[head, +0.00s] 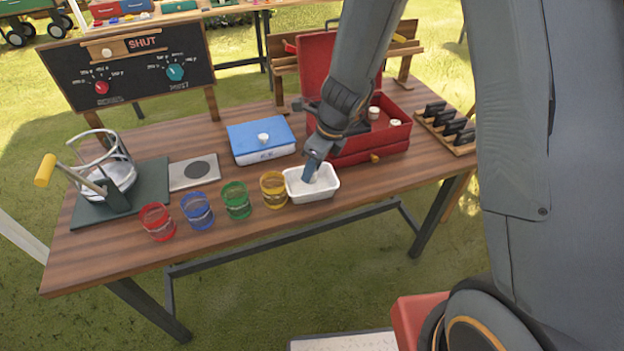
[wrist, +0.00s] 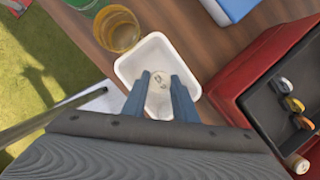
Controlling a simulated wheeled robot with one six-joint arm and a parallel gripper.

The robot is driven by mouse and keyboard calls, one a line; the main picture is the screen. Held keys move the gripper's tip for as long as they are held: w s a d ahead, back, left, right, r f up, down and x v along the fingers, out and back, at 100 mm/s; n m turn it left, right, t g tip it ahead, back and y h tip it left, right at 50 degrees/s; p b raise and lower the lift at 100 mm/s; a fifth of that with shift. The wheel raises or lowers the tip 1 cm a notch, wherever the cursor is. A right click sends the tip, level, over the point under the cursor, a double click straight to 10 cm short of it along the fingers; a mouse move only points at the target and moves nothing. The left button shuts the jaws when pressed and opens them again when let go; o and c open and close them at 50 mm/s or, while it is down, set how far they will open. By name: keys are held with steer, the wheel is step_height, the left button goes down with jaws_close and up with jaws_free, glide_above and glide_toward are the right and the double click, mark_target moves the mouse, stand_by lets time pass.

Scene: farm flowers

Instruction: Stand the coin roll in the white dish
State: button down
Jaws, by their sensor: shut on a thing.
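The white dish (head: 327,193) stands on the table right of the yellow glass; it also shows in the wrist view (wrist: 128,66). My gripper (head: 311,172) points down into the dish. In the wrist view my gripper (wrist: 160,80) is shut on the coin roll (wrist: 159,79), whose pale round end shows between the fingertips. The roll looks upright, inside the dish outline. I cannot tell whether its lower end touches the dish floor. In the head view the roll is hidden by my fingers.
An open red box (head: 366,148) stands close behind the dish, with pale cylinders (head: 395,123) in it. Red, blue (head: 197,211), green and yellow (head: 273,190) glasses line the table left of the dish. A blue-lidded box (head: 261,140) sits behind. A black rack (head: 447,128) stands far right.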

mark_target(315, 173)
steer(key=shift+f+b, duration=0.65)
steer(key=shift+f, duration=1.15)
steer(key=shift+f, duration=0.15)
steer(key=c, duration=1.4)
jaws_free()
steer(key=p+v, duration=0.2)
steer(key=v, duration=1)
steer(key=s+d+r+n+h, duration=0.1)
steer(key=s+d+r+n, duration=0.2)
steer(key=n, duration=0.9)
steer(key=s+d+r+n+h, duration=0.1)
steer(key=s+d+r+n, duration=0.2)
steer(key=s+d+n, duration=0.5)
steer(key=s+n, duration=0.1)
steer(key=n, duration=0.3)
steer(key=shift+s+d+n+h, duration=0.25)
steer(key=shift+s+n+h, duration=0.15)
